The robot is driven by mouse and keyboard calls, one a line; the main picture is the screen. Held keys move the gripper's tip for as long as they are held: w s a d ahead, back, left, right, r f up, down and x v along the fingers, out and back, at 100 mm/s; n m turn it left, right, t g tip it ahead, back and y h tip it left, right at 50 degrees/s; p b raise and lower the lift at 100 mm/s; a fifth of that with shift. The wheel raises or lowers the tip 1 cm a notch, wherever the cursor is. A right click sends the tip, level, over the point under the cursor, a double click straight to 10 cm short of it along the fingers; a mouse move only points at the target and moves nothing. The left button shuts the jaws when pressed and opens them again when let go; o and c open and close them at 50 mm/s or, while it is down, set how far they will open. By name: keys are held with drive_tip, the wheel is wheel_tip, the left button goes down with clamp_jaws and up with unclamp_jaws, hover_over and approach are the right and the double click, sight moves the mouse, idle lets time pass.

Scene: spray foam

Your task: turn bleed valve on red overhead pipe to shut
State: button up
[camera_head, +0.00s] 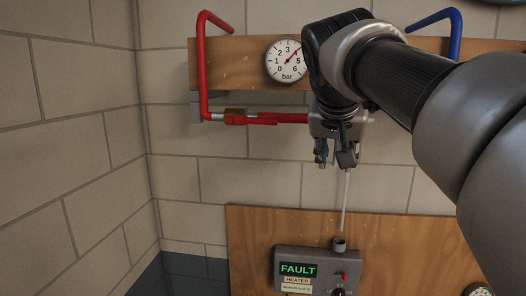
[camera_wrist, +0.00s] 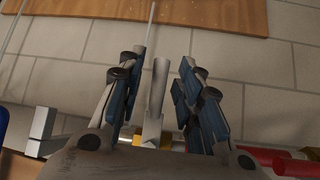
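The red overhead pipe (camera_head: 204,70) comes down the wall and bends right. My gripper (camera_head: 334,158) is right of that lever, fingers pointing down. In the wrist view my gripper (camera_wrist: 161,78) is open, with a grey lever-like bar (camera_wrist: 158,90) between its fingers and visible gaps beside it. Brass fittings (camera_wrist: 150,139) show at its base, partly hidden by my gripper. Red piping (camera_wrist: 282,164) shows at lower right there.
A pressure gauge (camera_head: 287,61) is on the upper wooden board (camera_head: 235,70), its needle near 4. A blue pipe (camera_head: 455,35) is at right. A grey box (camera_head: 310,262) shows FAULT on the lower board (camera_head: 250,225).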

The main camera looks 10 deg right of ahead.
drive_tip(key=v, duration=1.2)
drive_tip(key=s+a+f+n+g+y+b, duration=0.1)
drive_tip(key=s+f+b, duration=0.5)
drive_tip(key=f, duration=1.4)
drive_tip(key=s+a+f+n+g+y+b, duration=0.1)
drive_tip(key=s+f+b, duration=0.6)
drive_tip(key=f, duration=1.3)
drive_tip(key=s+a+f+n+g+y+b, duration=0.1)
drive_tip(key=s+f+b, duration=0.5)
drive_tip(key=f, duration=1.4)
drive_tip(key=n+y+b, duration=0.1)
drive_tip(key=n+b, duration=0.1)
drive_tip(key=b, duration=0.1)
drive_tip(key=shift+s+a+n, duration=0.3)
drive_tip(key=shift+s+a, duration=0.05)
